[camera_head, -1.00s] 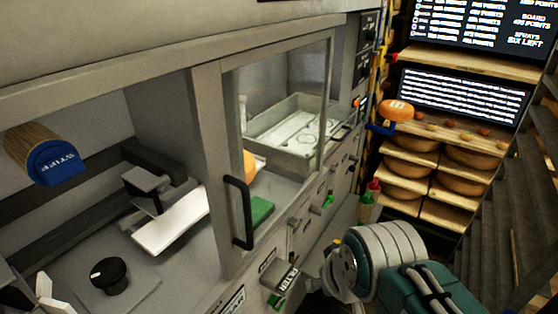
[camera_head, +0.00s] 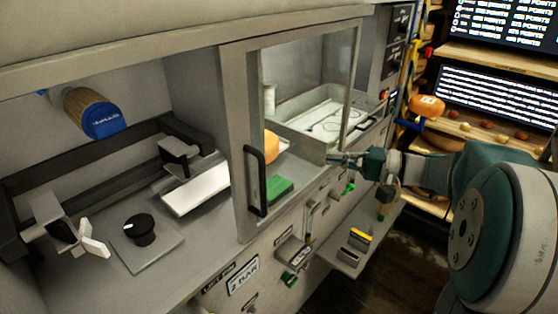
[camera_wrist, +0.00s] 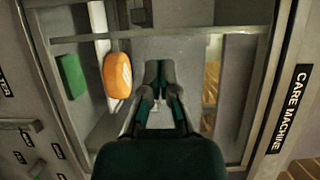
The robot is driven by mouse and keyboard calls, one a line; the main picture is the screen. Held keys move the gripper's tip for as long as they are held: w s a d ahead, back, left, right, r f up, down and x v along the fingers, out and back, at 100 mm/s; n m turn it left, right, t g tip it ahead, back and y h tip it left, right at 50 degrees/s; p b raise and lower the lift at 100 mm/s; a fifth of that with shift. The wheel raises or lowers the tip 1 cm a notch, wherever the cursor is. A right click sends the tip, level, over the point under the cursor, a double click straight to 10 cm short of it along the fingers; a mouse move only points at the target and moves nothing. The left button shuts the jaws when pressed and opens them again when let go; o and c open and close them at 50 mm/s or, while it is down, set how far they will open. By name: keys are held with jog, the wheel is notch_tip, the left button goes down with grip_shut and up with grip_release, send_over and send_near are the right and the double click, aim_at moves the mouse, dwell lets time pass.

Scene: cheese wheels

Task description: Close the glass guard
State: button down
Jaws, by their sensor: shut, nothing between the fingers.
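The glass guard (camera_head: 240,150) is a grey framed pane with a black vertical handle (camera_head: 256,182) on its left side. It stands across the right bay of the machine, and the left bay is uncovered. My gripper (camera_head: 332,158) is shut and empty, by the lower right part of the guard's frame. In the wrist view my gripper (camera_wrist: 159,66) points into the bay, with an orange cheese (camera_wrist: 117,76) to its left. I cannot tell whether the fingers touch the frame. The handle is not clear in the wrist view.
A green block (camera_head: 279,188) lies behind the glass, with a metal tray (camera_head: 325,117) further right. The left bay holds a black knob (camera_head: 140,229), a white plate (camera_head: 195,188) and a blue-ended brush (camera_head: 98,118). A shelf (camera_head: 360,240) juts out below my arm.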

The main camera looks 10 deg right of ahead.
send_near(263, 148)
jog(key=x, duration=0.5)
jog(key=s+a, duration=0.2)
jog(key=s, duration=0.1)
jog(key=shift+a, duration=0.4)
